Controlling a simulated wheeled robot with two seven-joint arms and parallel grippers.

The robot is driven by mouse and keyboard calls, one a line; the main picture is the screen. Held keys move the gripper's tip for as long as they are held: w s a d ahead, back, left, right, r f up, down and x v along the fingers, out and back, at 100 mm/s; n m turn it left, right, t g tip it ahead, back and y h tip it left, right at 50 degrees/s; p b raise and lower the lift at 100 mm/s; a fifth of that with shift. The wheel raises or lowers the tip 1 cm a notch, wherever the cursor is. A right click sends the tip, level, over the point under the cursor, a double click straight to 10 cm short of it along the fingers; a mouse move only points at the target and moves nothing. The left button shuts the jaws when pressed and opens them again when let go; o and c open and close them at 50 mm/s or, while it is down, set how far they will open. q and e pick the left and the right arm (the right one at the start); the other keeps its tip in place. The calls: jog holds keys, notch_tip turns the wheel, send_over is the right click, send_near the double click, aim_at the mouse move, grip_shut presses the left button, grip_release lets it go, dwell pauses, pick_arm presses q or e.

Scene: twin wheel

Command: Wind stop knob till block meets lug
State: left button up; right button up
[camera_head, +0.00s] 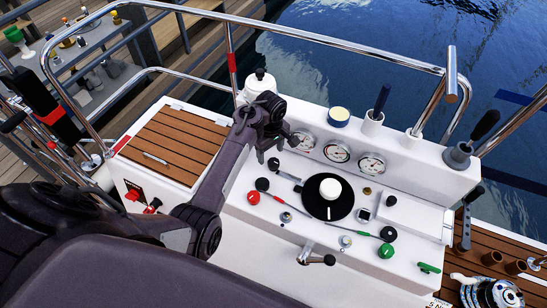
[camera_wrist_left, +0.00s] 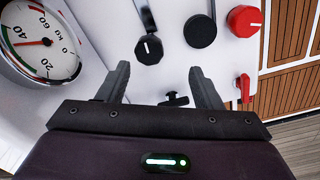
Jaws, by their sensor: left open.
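My left gripper (camera_head: 283,141) is above the back left of the white console, near the gauges. In the left wrist view its jaws (camera_wrist_left: 159,69) are apart with nothing held. A small black T-shaped knob (camera_wrist_left: 174,99) shows between the jaws, farther off; I cannot tell whether it is the stop knob. Beyond the fingertips are a black knob with a white line (camera_wrist_left: 148,48), a black round-ended lever (camera_wrist_left: 200,30) and a red knob (camera_wrist_left: 245,20). The block and lug cannot be made out for certain. My right gripper is not in view.
The console carries a white knob on a black disc (camera_head: 330,188), a green knob (camera_head: 386,251) and several gauges (camera_head: 337,152). A steel rail (camera_head: 300,47) arches behind it. A slatted wooden hatch (camera_head: 172,146) lies left. Water (camera_head: 380,50) is beyond.

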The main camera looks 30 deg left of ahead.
aim_at(273, 161)
pick_arm(q)
jog(key=shift+w+r+n, duration=0.6)
jog(key=shift+w+n, duration=0.1)
jog(key=shift+w, duration=0.1)
notch_tip(273, 161, down, 8)
jog(key=shift+r, duration=0.25)
jog(key=c, duration=1)
